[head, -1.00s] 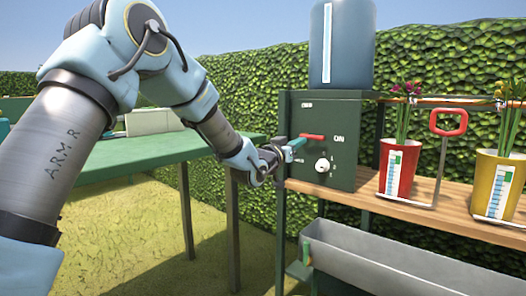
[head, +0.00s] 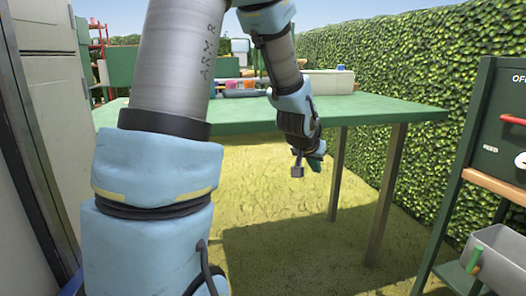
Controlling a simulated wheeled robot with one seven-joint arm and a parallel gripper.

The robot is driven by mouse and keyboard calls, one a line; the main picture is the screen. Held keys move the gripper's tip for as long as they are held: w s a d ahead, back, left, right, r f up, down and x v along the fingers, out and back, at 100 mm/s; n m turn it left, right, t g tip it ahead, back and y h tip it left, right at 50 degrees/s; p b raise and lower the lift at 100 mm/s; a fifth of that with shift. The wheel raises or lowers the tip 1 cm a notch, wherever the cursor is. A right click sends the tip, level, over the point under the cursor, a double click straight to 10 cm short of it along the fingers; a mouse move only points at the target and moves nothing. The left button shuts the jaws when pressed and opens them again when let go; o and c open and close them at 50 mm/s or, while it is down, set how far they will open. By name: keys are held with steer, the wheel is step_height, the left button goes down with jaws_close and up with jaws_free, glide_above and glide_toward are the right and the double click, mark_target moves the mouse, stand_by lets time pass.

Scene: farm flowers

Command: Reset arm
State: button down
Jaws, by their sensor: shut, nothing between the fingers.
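My arm crosses the left and middle of the head view. My gripper (head: 304,170) hangs down in front of the green table (head: 392,112), below the level of its top and over the grass. It is shut and empty, and it touches nothing that I can see.
The dark control box (head: 503,125) with its red lever (head: 513,120) stands at the right edge on a wooden shelf. A grey trough (head: 503,262) sits below it. A tall light cabinet (head: 45,110) is at the left. Open grass (head: 265,200) lies between.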

steer(key=s+a+f+n+g+y, duration=0.2)
steer(key=s+a+n+g, duration=0.1)
steer(key=s+a, duration=0.65)
steer(key=s+a+f+n+g+y, duration=0.25)
steer(key=s+a, duration=0.45)
steer(key=a, duration=0.5)
step_height(320, 180, up, 34)
steer(key=p, duration=3.3)
steer(key=shift+a+f+p, duration=0.15)
steer(key=shift+f+p, duration=0.1)
steer(key=shift+p, duration=0.15)
